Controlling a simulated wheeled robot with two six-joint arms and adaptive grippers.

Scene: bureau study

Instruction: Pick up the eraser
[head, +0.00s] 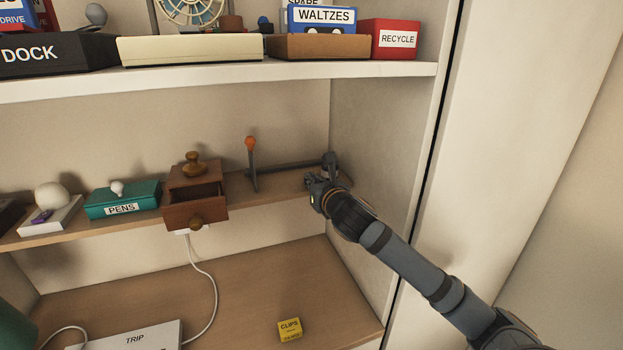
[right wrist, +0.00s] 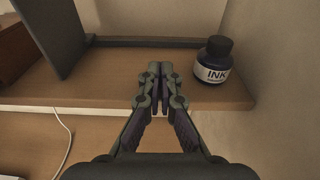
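I cannot make out anything that is clearly the eraser in either view. My right gripper (head: 316,183) reaches in from the lower right to the right end of the wooden shelf. In the right wrist view its fingertips (right wrist: 159,72) are together at the shelf's front edge, with nothing visible held between them. A small wooden drawer box (head: 193,190) left of the gripper has its drawer pulled partly out, and its inside is dark. My left gripper is not in view.
An ink bottle (right wrist: 213,61) stands right of the fingertips. An orange-tipped lever (head: 251,163), a teal PENS box (head: 124,202) and a white block (head: 62,215) share the shelf. Below is a yellow CLIPS box (head: 290,330). The cabinet's side wall (head: 378,150) is close on the right.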

